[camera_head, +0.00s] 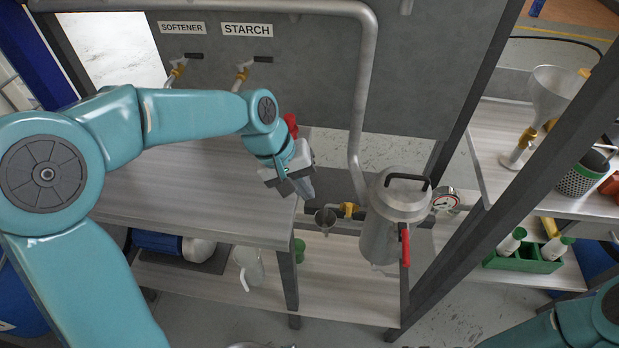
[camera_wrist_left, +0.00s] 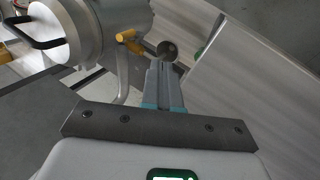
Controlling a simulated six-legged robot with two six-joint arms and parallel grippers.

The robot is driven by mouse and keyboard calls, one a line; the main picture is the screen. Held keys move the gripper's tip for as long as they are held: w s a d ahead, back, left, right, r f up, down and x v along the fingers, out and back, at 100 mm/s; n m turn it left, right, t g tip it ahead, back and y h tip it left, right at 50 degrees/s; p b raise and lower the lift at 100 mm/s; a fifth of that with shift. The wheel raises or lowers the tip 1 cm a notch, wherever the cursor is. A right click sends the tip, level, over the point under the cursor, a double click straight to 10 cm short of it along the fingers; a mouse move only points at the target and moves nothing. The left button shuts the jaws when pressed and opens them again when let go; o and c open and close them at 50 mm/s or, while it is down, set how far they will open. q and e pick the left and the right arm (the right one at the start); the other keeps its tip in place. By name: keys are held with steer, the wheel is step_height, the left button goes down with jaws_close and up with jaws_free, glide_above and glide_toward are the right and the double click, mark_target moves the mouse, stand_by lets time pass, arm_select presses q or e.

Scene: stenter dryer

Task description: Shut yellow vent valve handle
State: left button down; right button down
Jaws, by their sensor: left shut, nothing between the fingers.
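The yellow vent valve handle (camera_head: 348,210) sits on a short pipe at the left side of the steel vessel (camera_head: 392,225). It also shows in the left wrist view (camera_wrist_left: 128,38), up and left of the fingertips. My left gripper (camera_head: 306,190) is shut and empty, apart from the handle and to its left in the head view. In the left wrist view its closed fingers (camera_wrist_left: 162,72) point toward the round end of the pipe (camera_wrist_left: 167,48), beside the handle. My right gripper is out of view; only part of that arm shows at the bottom right.
A pressure gauge (camera_head: 446,201) and a red lever (camera_head: 405,246) are on the vessel. A bent pipe (camera_head: 361,110) runs above the valve. The grey tabletop (camera_head: 180,195) lies under my left arm. Softener (camera_head: 177,72) and starch (camera_head: 242,74) taps are on the back panel.

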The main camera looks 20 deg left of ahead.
mark_target(349, 213)
arm_select(q)
steer(key=w+d+f+p, duration=0.1)
steer(key=w+d+f, duration=0.2)
steer(key=d+f, duration=0.2)
steer(key=shift+d+f, duration=0.15)
steer(key=shift+d, duration=0.3)
steer(key=shift+s+a, duration=0.1)
steer(key=shift+w+d, duration=0.25)
steer(key=shift+d, duration=0.5)
steer(key=shift+a, duration=0.15)
